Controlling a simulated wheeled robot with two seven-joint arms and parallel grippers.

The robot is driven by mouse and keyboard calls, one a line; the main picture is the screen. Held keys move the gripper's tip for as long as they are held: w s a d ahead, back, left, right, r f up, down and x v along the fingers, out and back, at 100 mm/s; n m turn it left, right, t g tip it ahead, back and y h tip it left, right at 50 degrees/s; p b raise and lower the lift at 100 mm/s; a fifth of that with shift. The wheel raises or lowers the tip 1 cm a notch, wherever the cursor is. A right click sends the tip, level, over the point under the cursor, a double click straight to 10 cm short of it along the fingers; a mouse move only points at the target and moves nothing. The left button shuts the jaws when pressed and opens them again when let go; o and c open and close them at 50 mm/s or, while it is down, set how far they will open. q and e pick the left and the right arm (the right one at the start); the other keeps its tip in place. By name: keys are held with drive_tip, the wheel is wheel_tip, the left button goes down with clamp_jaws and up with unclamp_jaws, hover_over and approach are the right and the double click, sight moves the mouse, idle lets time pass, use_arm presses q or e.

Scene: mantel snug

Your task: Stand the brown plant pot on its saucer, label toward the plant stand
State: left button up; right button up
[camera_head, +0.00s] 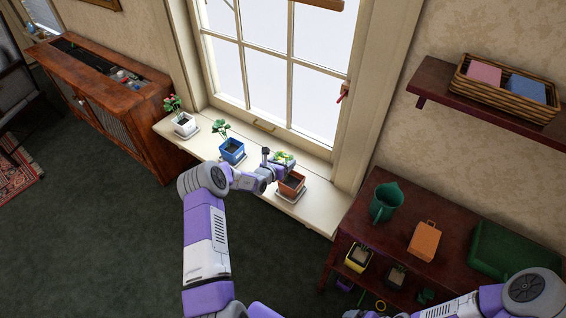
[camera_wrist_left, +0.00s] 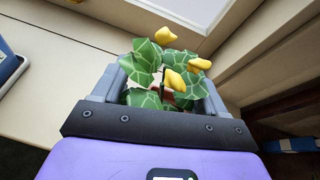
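The brown plant pot (camera_head: 291,184) is at the right part of the windowsill, over a pale saucer (camera_head: 289,196). I cannot tell whether it sits fully on the saucer. Its plant has green leaves and yellow buds (camera_wrist_left: 172,66). My left gripper (camera_head: 278,163) is at the pot, its fingers wide apart on either side of the leaves in the left wrist view (camera_wrist_left: 157,88). The leaves hide most of the pot there, and no label shows. The plant stand (camera_head: 459,208) is the dark red table at right. My right arm lies along the bottom edge, its gripper not clear.
A blue pot (camera_head: 232,151) and a white pot (camera_head: 185,125) stand left along the sill (camera_head: 322,212). The stand holds a green jug (camera_head: 386,201), an orange box (camera_head: 424,241) and a green tray (camera_head: 500,250). A wall shelf (camera_head: 480,104) juts out above.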

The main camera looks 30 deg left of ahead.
use_arm(q)
drive_tip(key=o, duration=0.3)
drive_tip(key=shift+r, duration=0.1)
